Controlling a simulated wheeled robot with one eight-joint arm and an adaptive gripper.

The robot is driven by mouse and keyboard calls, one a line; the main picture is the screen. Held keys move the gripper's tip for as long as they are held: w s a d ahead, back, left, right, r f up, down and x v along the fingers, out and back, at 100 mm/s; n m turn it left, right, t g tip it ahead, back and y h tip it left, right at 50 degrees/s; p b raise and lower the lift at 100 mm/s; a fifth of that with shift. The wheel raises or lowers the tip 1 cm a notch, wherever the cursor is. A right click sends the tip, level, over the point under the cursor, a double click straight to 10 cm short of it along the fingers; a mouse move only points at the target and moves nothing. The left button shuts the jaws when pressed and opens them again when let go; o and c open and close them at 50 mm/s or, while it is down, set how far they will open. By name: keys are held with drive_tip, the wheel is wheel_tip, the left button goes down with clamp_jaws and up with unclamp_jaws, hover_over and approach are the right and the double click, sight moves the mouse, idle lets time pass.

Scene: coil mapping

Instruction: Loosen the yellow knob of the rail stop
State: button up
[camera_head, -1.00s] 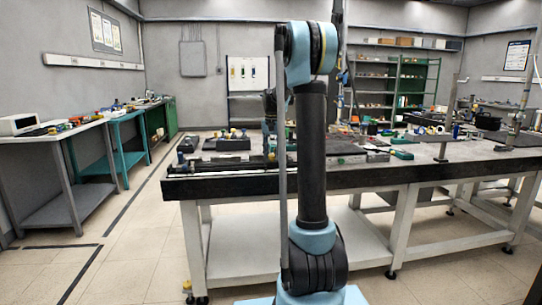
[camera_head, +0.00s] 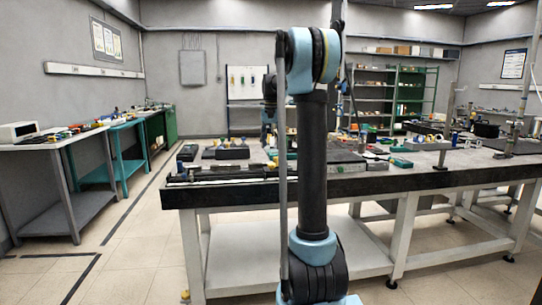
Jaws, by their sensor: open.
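A long dark rail (camera_head: 225,175) lies along the near left edge of the workbench. A small yellowish spot (camera_head: 272,164) shows near its right end, beside my arm. It is too small to tell whether it is the yellow knob of the rail stop. My gripper (camera_head: 267,137) hangs behind my upright arm link, small and partly hidden. It is open, and it is above the rail, apart from it. Its fingertips cannot be made out clearly.
The workbench (camera_head: 420,188) spans the middle and right. Dark blocks (camera_head: 232,153) and a dark plate (camera_head: 345,158) lie on it. A metal post stand (camera_head: 444,150) rises at the right. A side table (camera_head: 60,142) stands left, with open floor between.

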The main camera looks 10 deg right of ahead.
drive_tip(key=shift+r, duration=1.45)
drive_tip(key=s+f+n+t, duration=0.1)
drive_tip(key=s+f, duration=0.3)
drive_tip(key=s, duration=0.9)
drive_tip(key=s+f+n, duration=0.2)
drive_tip(key=s+f, duration=0.2)
drive_tip(key=s, duration=0.9)
drive_tip(key=s+f+n+t, duration=0.1)
drive_tip(key=s+f+n, duration=0.1)
drive_tip(key=s+f, duration=1.6)
drive_tip(key=shift+s+a, duration=0.25)
drive_tip(key=shift+s, duration=0.25)
